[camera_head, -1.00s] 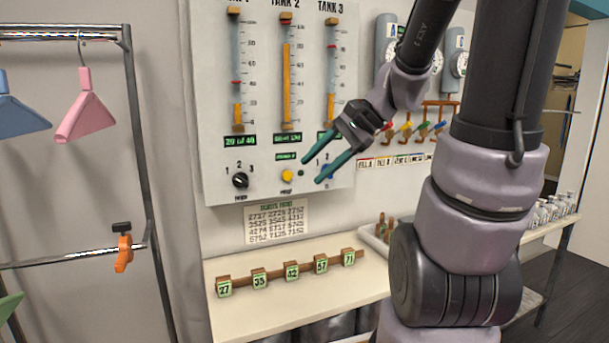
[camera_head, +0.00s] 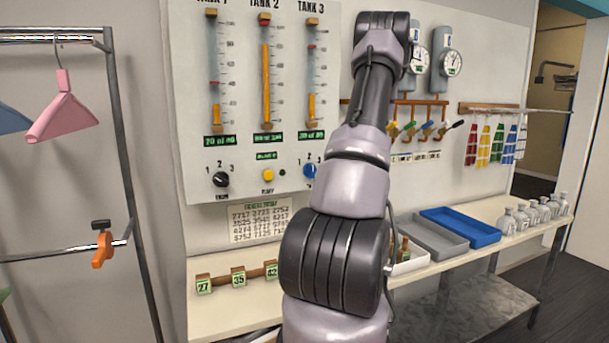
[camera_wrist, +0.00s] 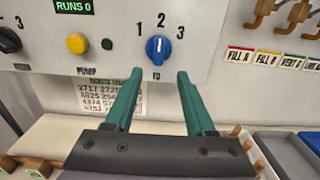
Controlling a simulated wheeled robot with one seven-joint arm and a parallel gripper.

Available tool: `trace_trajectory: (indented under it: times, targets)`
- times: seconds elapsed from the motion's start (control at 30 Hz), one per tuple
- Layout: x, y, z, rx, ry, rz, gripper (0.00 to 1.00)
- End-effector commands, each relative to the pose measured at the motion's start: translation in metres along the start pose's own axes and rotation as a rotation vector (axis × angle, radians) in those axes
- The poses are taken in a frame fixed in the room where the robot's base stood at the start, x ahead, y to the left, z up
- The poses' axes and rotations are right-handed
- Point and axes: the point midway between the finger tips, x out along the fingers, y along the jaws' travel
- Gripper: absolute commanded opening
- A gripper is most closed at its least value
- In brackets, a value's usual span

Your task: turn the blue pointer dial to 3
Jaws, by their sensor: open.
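The blue pointer dial (camera_wrist: 158,48) is on the lower part of the tank panel (camera_wrist: 210,40) in the wrist view, with marks 1, 2 and 3 around its top. Its pointer looks roughly upright, towards 2. My gripper (camera_wrist: 157,76) is open and empty. Its two green fingers point at the panel, with their tips just below the dial and to either side of it in the picture, apart from it. In the head view the blue dial (camera_head: 309,171) is partly hidden by my arm, and my gripper is hidden behind my arm.
A yellow pump button (camera_wrist: 76,43) and a black dial (camera_wrist: 9,41) sit left of the blue dial. Coloured valves (camera_head: 410,131) are to the right. Below are a shelf (camera_head: 225,318) with numbered blocks, and a blue tray (camera_head: 460,226).

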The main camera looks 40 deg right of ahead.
Motion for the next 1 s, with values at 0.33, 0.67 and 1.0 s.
trace_trajectory:
  times: [0.33, 0.67, 1.0]
  targets:
    - [0.064, 0.003, 0.001, -0.002, -0.003, 0.009, 0.55]
    - [0.099, 0.004, 0.001, -0.001, -0.001, 0.007, 0.55]
    - [0.1, 0.004, 0.001, -0.001, -0.001, 0.008, 0.36]
